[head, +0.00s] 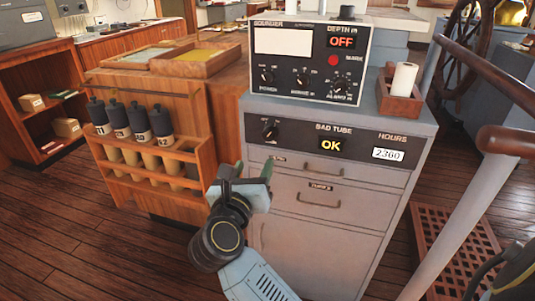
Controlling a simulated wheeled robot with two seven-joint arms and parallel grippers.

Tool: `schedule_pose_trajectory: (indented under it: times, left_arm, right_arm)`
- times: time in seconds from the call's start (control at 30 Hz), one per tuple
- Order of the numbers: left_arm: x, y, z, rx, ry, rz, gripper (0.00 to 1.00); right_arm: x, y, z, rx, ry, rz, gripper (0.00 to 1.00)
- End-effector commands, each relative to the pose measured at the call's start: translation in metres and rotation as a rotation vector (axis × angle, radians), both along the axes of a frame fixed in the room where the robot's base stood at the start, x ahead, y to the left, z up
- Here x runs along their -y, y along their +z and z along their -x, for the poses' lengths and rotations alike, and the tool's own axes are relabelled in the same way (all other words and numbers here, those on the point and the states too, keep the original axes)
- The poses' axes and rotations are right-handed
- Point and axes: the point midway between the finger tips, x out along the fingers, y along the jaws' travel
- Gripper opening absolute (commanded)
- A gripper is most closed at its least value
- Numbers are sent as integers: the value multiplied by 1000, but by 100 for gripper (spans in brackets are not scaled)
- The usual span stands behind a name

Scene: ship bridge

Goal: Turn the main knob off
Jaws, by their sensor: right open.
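A grey cabinet (315,235) stands ahead of me. On its top, the sounder box (262,95) has several black knobs and a depth display (341,42) reading OFF in red. Its lower-left knob (266,76) seems labelled power. Another black knob (269,130) sits on the dark panel below, left of a yellow OK display (331,144). I cannot read a "main" label on any knob. My right gripper (248,172) is open and empty, below the panel knob and apart from it, in front of the drawers. My left gripper is out of view.
A wooden rack (160,177) with several dark-capped tubes stands left of my right gripper. A paper roll in a wooden holder (400,103) sits right of the sounder. A ship's wheel (462,35) and rail (500,75) are at right. Floor is clear at lower left.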

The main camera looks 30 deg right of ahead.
Motion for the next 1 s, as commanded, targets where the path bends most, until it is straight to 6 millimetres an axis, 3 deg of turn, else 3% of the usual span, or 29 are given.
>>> schedule_pose_trajectory:
  times: [0.23,0.7,1.0]
  left_arm:
    - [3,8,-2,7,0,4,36]
    - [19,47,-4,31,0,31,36]
    - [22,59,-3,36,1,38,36]
  right_arm:
    - [18,-1,-17,3,-2,3,54]
    - [85,-2,-79,1,-2,3,54]
    - [98,-2,-91,1,-1,1,54]
